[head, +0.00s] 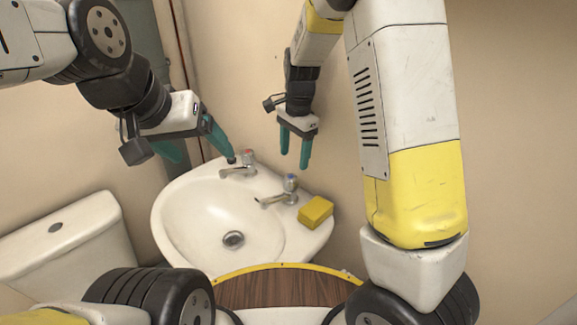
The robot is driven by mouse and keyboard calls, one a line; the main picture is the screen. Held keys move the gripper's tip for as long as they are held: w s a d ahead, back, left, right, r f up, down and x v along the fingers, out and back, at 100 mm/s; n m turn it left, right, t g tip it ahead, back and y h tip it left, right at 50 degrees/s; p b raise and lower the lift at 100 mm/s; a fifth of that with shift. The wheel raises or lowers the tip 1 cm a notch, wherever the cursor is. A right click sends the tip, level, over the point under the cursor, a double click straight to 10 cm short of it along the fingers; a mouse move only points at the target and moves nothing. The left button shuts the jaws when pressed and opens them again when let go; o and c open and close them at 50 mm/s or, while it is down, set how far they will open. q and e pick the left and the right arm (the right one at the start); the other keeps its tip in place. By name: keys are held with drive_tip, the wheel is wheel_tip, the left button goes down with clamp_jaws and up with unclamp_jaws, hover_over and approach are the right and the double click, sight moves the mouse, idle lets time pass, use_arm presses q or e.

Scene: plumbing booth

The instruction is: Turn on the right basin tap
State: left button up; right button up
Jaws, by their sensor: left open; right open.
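The right basin tap (283,191) is a chrome tap with a blue-marked top, standing on the right rim of the white basin (190,207). The other tap (240,165) stands further back on the rim, to its left. My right gripper (294,157) is open and empty, fingers pointing down, above and behind the right tap and apart from it in the picture. My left gripper (205,158) is open and empty over the back left of the basin. One of its fingertips appears close to the left tap; I cannot tell whether they touch.
A yellow sponge (315,212) lies on the rim just right of the right tap. A white toilet cistern (70,242) stands at the left. Walls close in behind the basin, with a vertical pipe (185,45) near the corner. The basin bowl is empty.

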sight(290, 176)
drive_tip(key=f, duration=0.1)
drive_tip(key=w+a+f, duration=0.1)
drive_tip(key=shift+w+f+m+h, duration=0.1)
drive_tip(key=shift+f+m+h, duration=0.2)
drive_tip(key=shift+f+m, duration=0.1)
wheel_tip(290, 176, down, 8)
drive_tip(key=shift+r, duration=0.2)
drive_tip(key=shift+c, duration=0.5)
drive_tip(key=c, duration=1.3)
